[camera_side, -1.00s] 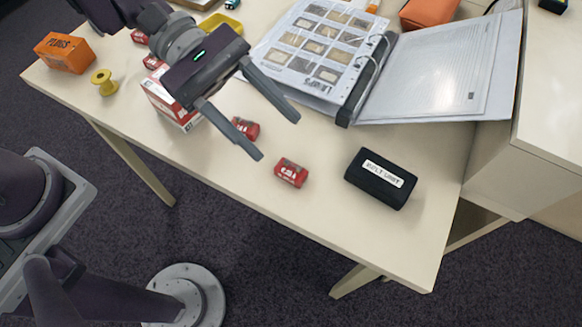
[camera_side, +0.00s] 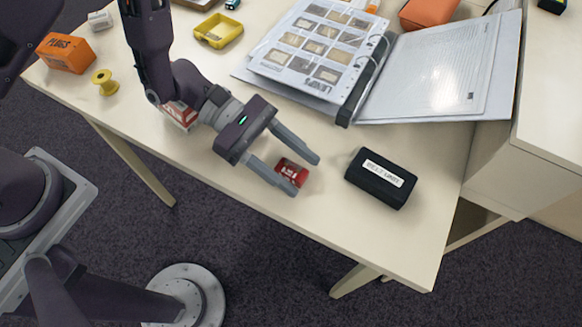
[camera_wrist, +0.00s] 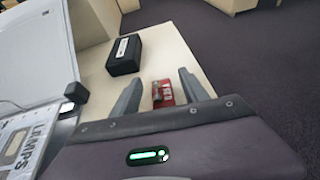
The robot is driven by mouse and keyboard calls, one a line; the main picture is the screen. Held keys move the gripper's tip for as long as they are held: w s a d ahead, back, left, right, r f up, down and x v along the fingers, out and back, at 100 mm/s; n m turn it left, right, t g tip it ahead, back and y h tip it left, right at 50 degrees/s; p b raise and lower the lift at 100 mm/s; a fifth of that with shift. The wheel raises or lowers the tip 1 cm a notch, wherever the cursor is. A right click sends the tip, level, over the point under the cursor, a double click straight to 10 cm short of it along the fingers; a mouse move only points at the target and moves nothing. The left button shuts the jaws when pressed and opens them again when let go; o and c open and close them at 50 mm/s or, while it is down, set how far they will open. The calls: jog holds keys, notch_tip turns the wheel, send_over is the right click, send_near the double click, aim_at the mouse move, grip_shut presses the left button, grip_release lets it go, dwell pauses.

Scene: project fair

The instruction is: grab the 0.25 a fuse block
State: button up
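A small red fuse block (camera_side: 289,171) lies on the table near its front edge. Its white marking is too small to read for sure. My gripper (camera_side: 304,174) is open, with one finger on each side of this block. In the wrist view the block (camera_wrist: 166,92) sits between the two open fingers of my gripper (camera_wrist: 160,76), with no clear contact. Other red blocks seen earlier are hidden behind my arm now.
A black labelled box (camera_side: 381,178) stands just right of the block. An open binder (camera_side: 345,118) lies behind. A yellow tray (camera_side: 218,30), a yellow spool (camera_side: 104,82) and an orange box (camera_side: 66,53) are at the left. My arm partly hides a red-and-white box (camera_side: 180,115).

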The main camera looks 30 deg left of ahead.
jog(key=shift+s+f, duration=0.1)
jog(key=shift+f, duration=0.15)
grip_shut()
